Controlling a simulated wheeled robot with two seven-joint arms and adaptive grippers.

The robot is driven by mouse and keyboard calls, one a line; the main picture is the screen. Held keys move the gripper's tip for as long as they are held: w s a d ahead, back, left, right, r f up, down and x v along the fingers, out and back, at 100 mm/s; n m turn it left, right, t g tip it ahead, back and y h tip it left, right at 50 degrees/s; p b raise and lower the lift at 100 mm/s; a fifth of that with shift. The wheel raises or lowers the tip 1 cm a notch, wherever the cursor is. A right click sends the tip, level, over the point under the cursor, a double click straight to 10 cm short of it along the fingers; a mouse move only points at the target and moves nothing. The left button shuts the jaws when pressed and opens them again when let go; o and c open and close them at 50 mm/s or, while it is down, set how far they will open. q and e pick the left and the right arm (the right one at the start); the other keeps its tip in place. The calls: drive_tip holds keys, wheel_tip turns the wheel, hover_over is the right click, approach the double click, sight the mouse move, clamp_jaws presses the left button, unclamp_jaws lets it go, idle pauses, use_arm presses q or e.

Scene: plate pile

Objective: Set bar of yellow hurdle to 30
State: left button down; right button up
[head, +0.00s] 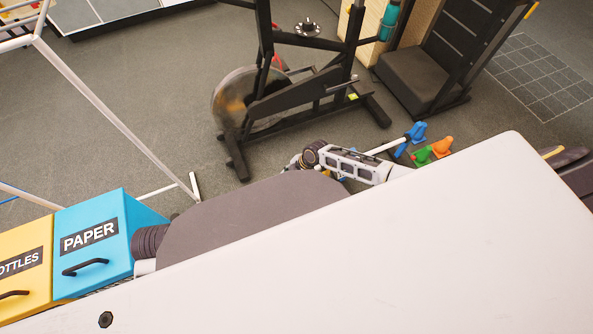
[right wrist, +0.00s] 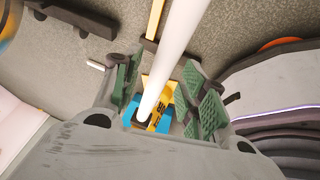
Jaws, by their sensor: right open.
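In the right wrist view my right gripper (right wrist: 166,85) is open, its green-padded fingers on either side of a white bar (right wrist: 180,35). The bar runs from the top edge down between the fingers. I cannot tell whether it touches a pad. Below it lie a yellow piece with dark lettering (right wrist: 158,119) and a blue part (right wrist: 133,111), partly hidden by the bar and gripper. A yellow strip (right wrist: 155,18) shows at the top. In the head view a white bar (head: 386,146) runs toward a blue cone-like piece (head: 415,131). The left gripper is not in view.
An orange cone (head: 441,147) and a green cone (head: 422,157) stand beside the blue one. An exercise bike (head: 290,98) and a treadmill (head: 425,82) stand behind. Blue paper (head: 110,235) and yellow bottles (head: 22,262) bins are at left.

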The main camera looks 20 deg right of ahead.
drive_tip(key=v, duration=1.2)
idle(0.4)
drive_tip(key=shift+a, duration=0.1)
idle(0.5)
